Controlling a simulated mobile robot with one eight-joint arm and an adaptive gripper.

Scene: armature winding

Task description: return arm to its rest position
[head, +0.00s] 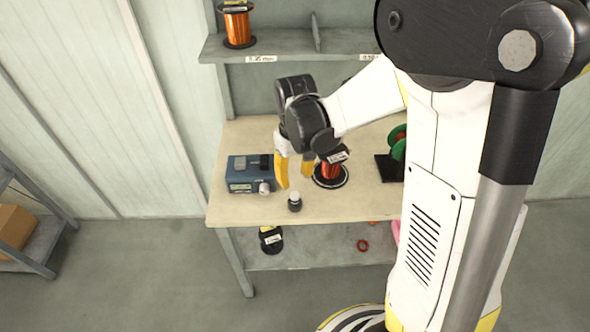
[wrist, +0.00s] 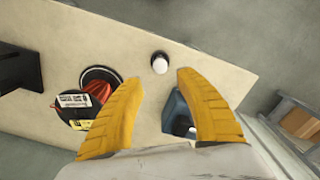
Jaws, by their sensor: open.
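My gripper (head: 295,168) is over the workbench (head: 240,208), with its yellow fingers pointing down. In the wrist view my gripper (wrist: 160,80) has its two fingers apart with nothing between them. A copper wire spool (head: 329,174) with a black base stands just right of the fingers; it also shows in the wrist view (wrist: 98,88), left of the fingers and partly hidden. A blue device (head: 240,174) stands left of the fingers, and in the wrist view (wrist: 172,110) it is partly behind the right finger. My arm reaches in from the right.
A small white-topped object (head: 294,201) stands near the bench's front edge. A green spool (head: 398,140) on a black stand is at the right. A shelf (head: 280,48) with a copper spool (head: 238,26) is above the bench. A box (head: 14,227) sits on a rack at far left. Open floor lies between.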

